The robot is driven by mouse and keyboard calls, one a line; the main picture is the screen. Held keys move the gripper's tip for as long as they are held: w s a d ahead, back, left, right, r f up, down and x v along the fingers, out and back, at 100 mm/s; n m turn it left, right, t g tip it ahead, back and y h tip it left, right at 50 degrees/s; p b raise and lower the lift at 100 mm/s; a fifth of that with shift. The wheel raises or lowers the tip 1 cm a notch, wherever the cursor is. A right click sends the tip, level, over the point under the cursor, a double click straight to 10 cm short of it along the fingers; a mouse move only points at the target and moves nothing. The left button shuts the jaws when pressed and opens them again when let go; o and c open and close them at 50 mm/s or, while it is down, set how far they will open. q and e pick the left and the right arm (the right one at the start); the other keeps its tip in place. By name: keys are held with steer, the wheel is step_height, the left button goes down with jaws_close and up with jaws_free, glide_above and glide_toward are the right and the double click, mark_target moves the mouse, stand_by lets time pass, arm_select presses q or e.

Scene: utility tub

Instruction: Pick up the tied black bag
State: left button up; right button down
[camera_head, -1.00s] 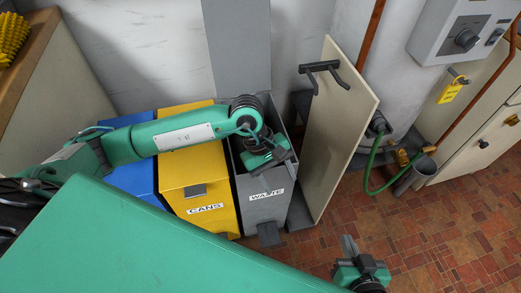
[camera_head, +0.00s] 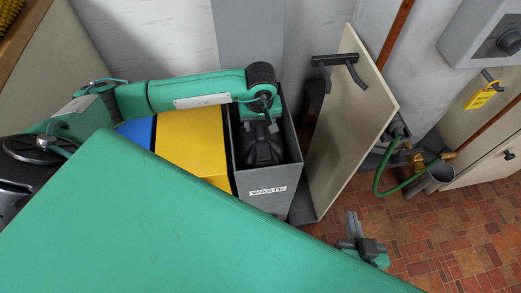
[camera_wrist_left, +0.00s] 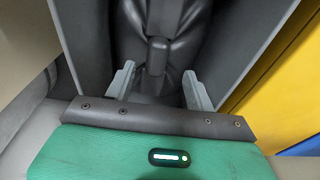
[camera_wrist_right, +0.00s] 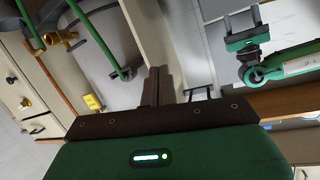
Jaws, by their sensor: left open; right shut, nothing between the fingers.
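The tied black bag (camera_head: 263,150) sits inside the grey bin labelled WASTE (camera_head: 268,195). In the left wrist view its glossy folds and dark upright neck (camera_wrist_left: 157,55) show between the bin's walls. My left gripper (camera_wrist_left: 158,85) is open, with one finger on each side of the neck in that view. I cannot tell whether either finger touches the bag. In the head view my left wrist hides part of the bag and the fingers are hard to make out. My right gripper (camera_head: 353,226) is shut and empty, well right of the bin; its closed fingers show in the right wrist view (camera_wrist_right: 162,86).
A yellow bin (camera_head: 192,145) and a blue bin (camera_head: 137,131) stand left of the grey bin. An upright beige panel with a dark handle (camera_head: 348,120) stands close on its right. A green hose (camera_head: 378,178) hangs further right. Tiled floor (camera_head: 455,230) is open at right.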

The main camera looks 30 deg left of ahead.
mark_target(260, 131)
arm_select(q)
steer(key=f, duration=0.2)
steer(key=w+f+b, duration=0.1)
steer(key=f, duration=0.1)
steer(key=shift+a+f, duration=0.1)
steer(key=shift+f, duration=0.45)
jaws_close()
arm_select(e)
steer(key=w+r+t, duration=0.2)
steer(key=r, duration=0.1)
steer(key=d+r+t, duration=0.1)
steer(key=shift+w+r, duration=0.4)
arm_select(q)
steer(key=shift+w+r, duration=0.1)
